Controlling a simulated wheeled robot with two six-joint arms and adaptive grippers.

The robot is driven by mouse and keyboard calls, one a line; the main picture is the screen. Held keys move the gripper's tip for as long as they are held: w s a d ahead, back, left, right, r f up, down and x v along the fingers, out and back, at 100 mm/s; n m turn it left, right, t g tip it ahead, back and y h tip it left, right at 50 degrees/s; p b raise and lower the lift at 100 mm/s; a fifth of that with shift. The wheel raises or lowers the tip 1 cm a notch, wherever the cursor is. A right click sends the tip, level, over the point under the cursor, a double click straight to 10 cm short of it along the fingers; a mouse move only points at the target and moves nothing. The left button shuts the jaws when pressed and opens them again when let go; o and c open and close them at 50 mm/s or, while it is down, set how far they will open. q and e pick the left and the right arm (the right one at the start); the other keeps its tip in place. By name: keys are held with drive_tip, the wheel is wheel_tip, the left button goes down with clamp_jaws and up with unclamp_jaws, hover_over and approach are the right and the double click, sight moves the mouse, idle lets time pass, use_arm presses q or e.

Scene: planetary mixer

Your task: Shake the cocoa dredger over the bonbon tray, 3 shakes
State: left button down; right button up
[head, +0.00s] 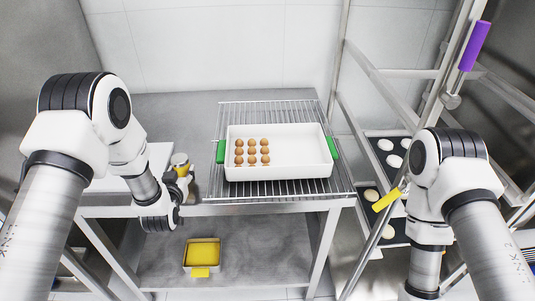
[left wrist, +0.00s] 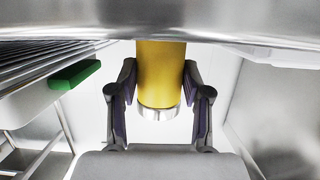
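The white bonbon tray (head: 300,164) with green end handles sits on a wire rack on the table. Several brown bonbons (head: 252,151) stand in rows in its left half. The cocoa dredger (head: 181,170), yellow with a silver top, stands upright on the table left of the tray. My left gripper (head: 179,181) is at the dredger. In the left wrist view, which looks upside down, its fingers lie against both sides of the yellow body (left wrist: 161,70). The silver end (left wrist: 158,113) faces away from the table. My right gripper is out of sight below the right forearm.
A wire rack (head: 270,108) lies under the tray. A yellow container (head: 202,252) sits on the lower shelf. At right stands a metal frame with dark trays of pale round pieces (head: 385,145), a purple grip (head: 474,45) and a yellow grip (head: 386,200). The table behind the dredger is clear.

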sight(178, 164)
use_arm(q)
drive_tip(key=shift+r+p, duration=0.65)
drive_tip(key=shift+r, duration=0.4)
drive_tip(key=shift+r+p, duration=0.65)
drive_tip(key=shift+r, duration=0.6)
drive_tip(key=shift+r+p, duration=0.5)
drive_tip(key=shift+p, duration=0.1)
drive_tip(key=shift+r+p, duration=0.45)
drive_tip(key=shift+r, duration=0.3)
drive_tip(key=shift+f, duration=0.1)
